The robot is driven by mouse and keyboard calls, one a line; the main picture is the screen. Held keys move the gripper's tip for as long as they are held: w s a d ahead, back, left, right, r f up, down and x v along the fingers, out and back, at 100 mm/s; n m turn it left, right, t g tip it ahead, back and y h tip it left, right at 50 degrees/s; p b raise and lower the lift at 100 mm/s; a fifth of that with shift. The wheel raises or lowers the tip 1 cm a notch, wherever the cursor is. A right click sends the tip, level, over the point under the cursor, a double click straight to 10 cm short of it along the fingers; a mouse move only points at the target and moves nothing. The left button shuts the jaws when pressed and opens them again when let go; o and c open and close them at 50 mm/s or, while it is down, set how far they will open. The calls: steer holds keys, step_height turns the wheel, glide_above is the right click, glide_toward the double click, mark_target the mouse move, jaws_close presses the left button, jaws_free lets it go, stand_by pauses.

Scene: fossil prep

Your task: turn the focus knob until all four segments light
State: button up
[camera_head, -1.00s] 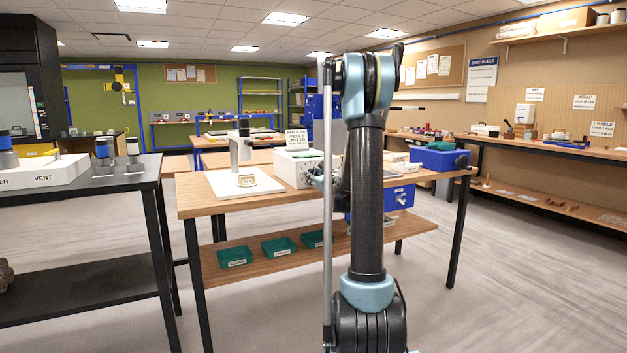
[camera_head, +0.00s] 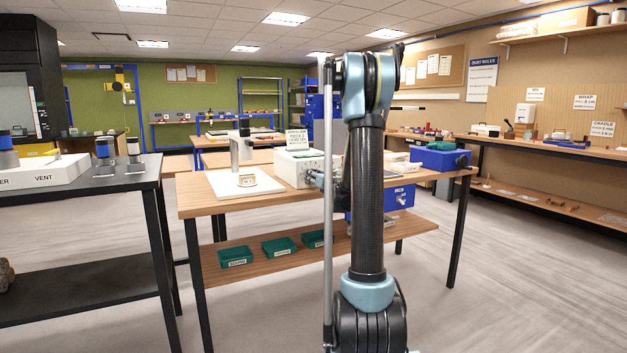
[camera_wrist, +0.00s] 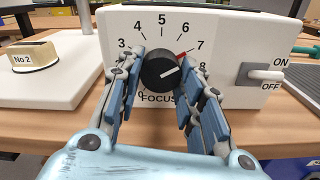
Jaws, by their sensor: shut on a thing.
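The dark round focus knob (camera_wrist: 158,69) is on the front of a white box (camera_wrist: 228,28), above the word FOCUS. Numbers arc around it; 3 to 8 are readable. Its white pointer line aims right and slightly up, near 7 to 8, just below a red mark by the 7. My gripper (camera_wrist: 160,78) is shut on the knob, one finger on each side. In the head view, the white box (camera_head: 294,170) is on the wooden bench, with my gripper (camera_head: 315,180) at its front, partly hidden by my arm. No segment lights can be made out.
At left, a block marked No 2 (camera_wrist: 35,57) is on a white stand base (camera_wrist: 75,75). A blue box (camera_head: 440,158) is at the bench's right end. Green trays (camera_head: 279,246) are below.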

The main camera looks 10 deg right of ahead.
steer(key=o, duration=1.1)
steer(key=shift+s, duration=0.1)
steer(key=v, duration=1.1)
steer(key=shift+s+d, duration=0.15)
steer(key=shift+s, duration=0.2)
